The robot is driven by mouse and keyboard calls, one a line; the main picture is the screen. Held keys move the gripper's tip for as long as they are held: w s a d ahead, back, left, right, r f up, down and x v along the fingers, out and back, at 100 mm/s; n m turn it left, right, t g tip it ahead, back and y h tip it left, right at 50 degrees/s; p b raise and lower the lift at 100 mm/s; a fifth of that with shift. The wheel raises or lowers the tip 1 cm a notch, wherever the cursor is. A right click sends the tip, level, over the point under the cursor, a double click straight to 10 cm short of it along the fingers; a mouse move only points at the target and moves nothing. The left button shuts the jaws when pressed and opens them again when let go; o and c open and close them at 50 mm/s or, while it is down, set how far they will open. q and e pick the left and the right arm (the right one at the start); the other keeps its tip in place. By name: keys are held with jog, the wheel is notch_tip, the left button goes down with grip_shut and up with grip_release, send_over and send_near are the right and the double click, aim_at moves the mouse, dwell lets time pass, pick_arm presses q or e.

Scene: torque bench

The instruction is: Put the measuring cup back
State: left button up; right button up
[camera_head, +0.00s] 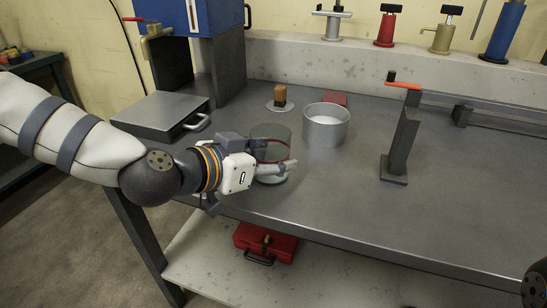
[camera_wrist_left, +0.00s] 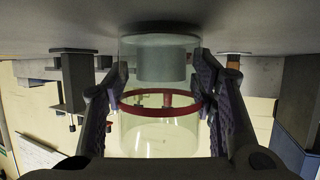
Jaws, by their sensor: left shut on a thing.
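The measuring cup (camera_head: 270,137) is a clear cylinder with a red band. It stands upright at the bench's front left. My left gripper (camera_head: 272,164) reaches in from the left and is shut on the cup's sides. In the left wrist view, which looks upside down, the cup (camera_wrist_left: 160,132) sits between both fingers (camera_wrist_left: 160,85), with the red band at finger height. The cup's base is at or very near the bench top; I cannot tell whether it touches. My right gripper is not in view.
A steel pot (camera_head: 326,128) stands just right of the cup. Behind are a brown block (camera_head: 280,95) on a pale disc and a red pad (camera_head: 335,98). A grey case (camera_head: 160,116) lies left; a dark upright stand (camera_head: 400,145) is right. The bench front centre is clear.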

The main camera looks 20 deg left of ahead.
aim_at(256, 151)
pick_arm(q)
jog(key=shift+w+a, duration=0.1)
jog(key=shift+w, duration=0.1)
jog(key=o, duration=1.6)
jog(key=shift+c, duration=0.2)
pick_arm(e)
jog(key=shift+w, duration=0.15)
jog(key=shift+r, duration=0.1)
pick_arm(q)
jog(key=shift+s+r, duration=0.1)
jog(key=shift+r, duration=0.25)
jog(key=p+v, duration=0.1)
jog(key=v, duration=0.2)
jog(key=p+v, duration=0.1)
jog(key=v, duration=0.2)
jog(key=shift+r, duration=0.35)
jog(key=p+v, duration=0.4)
jog(key=v, duration=0.1)
jog(key=shift+s+a, duration=0.15)
jog(key=shift+s+f, duration=0.2)
jog(key=shift+f, duration=0.2)
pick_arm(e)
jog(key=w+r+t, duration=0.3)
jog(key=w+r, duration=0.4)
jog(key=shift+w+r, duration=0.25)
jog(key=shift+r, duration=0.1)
